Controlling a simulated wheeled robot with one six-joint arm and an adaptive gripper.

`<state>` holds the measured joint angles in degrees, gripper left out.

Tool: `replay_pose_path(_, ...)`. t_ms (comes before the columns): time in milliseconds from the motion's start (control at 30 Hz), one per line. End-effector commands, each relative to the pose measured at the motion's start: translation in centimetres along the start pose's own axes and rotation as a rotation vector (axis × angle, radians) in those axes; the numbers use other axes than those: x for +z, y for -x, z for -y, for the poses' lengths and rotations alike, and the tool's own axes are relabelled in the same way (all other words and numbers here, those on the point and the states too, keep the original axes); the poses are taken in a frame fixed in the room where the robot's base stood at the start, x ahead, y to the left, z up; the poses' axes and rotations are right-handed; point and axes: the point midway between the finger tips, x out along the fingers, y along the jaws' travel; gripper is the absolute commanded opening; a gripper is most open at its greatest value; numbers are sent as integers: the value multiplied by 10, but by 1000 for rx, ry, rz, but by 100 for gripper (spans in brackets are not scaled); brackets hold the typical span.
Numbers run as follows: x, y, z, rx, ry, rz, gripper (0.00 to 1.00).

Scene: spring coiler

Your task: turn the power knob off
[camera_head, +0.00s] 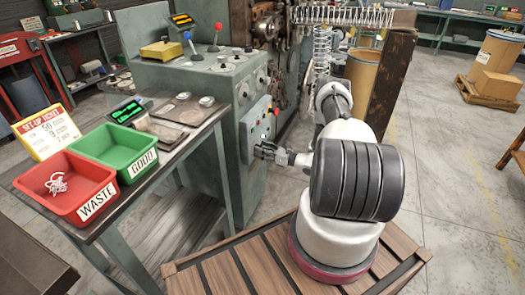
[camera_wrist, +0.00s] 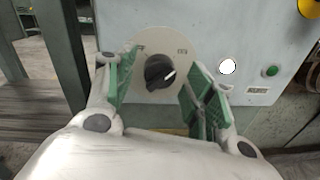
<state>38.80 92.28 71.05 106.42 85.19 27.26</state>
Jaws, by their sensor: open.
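The power knob (camera_wrist: 160,72) is a black round knob with a white pointer line on a pale disc, shown in the wrist view. Its pointer slants up to the right, toward a label at the disc's right side. My gripper (camera_wrist: 154,88) is open, with one green-padded finger on each side of the knob and gaps between them. In the head view my gripper (camera_head: 264,150) is at the grey control panel (camera_head: 249,140) on the green machine's side. The knob is hard to make out there behind the gripper.
Right of the knob, a white round lamp (camera_wrist: 227,66) and a green button (camera_wrist: 271,71) sit on the panel. A table with a red waste bin (camera_head: 75,192) and a green good bin (camera_head: 118,150) stands left. A wooden slatted platform (camera_head: 230,268) lies under my base.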

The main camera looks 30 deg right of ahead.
Motion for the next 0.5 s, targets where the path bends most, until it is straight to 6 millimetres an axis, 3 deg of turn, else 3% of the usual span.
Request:
replay_pose_path(100, 0, 0, 0, 0, 0, 0, 52)
replay_pose_path(333, 0, 0, 0, 0, 0, 0, 10)
replay_pose_path(500, 0, 0, 0, 0, 2, 0, 7)
